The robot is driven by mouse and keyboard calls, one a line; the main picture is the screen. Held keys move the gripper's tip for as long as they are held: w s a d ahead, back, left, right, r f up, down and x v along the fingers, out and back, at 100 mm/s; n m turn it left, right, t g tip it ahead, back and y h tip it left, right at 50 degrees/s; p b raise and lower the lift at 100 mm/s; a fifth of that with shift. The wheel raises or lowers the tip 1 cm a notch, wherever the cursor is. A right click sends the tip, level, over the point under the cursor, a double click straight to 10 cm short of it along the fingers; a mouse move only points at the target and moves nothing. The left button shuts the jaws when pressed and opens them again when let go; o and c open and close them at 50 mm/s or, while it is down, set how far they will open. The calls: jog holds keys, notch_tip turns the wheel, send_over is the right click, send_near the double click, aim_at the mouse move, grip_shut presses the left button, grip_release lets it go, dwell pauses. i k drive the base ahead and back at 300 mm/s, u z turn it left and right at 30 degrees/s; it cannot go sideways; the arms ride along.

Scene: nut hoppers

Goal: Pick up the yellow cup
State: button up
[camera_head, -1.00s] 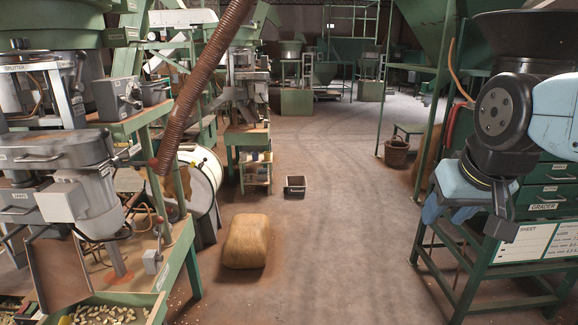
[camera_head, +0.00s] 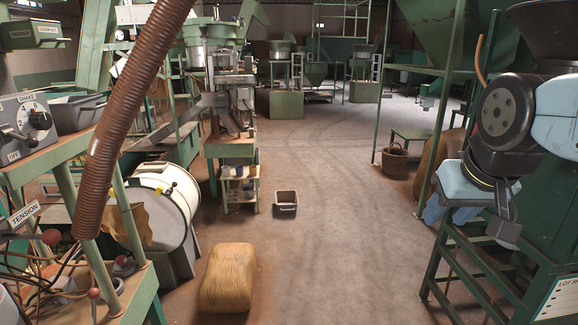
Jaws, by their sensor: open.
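I cannot make out a yellow cup anywhere in this view.
A tan sack (camera_head: 228,279) lies on the floor ahead, with a grey bin (camera_head: 286,203) beyond it. Green machinery with a brown hose (camera_head: 122,125) stands at left. A wicker basket (camera_head: 395,160) is at right.

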aim_at(253, 171)
jog(key=i, duration=3.7)
jog(key=u, duration=1.2)
